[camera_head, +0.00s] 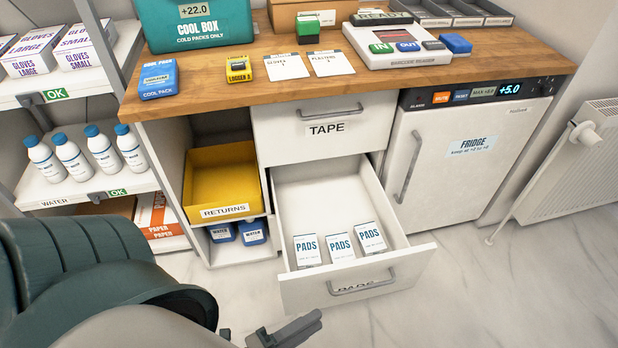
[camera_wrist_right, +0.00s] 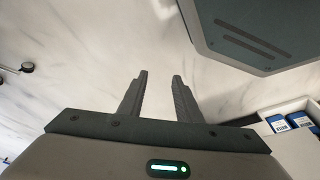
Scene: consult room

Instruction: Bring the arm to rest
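My left arm comes in from the lower left of the head view. Its gripper (camera_head: 265,334) is low in the picture, in front of the open pads drawer (camera_head: 315,195), over the floor. Its two fingers show apart with nothing seen between them; part of it is cut off by the lower edge. My right gripper (camera_wrist_right: 158,92) shows in the right wrist view, its fingers apart and empty, above the pale marble floor. My right arm is not seen in the head view.
The pads drawer stands pulled out with white packs (camera_head: 339,247) inside. The wooden counter (camera_head: 215,85) carries a cool box (camera_head: 195,25) and a barcode reader (camera_head: 395,42). A fridge (camera_head: 465,160) stands right, shelves with bottles (camera_head: 103,148) left. Floor (camera_head: 470,290) is clear at lower right.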

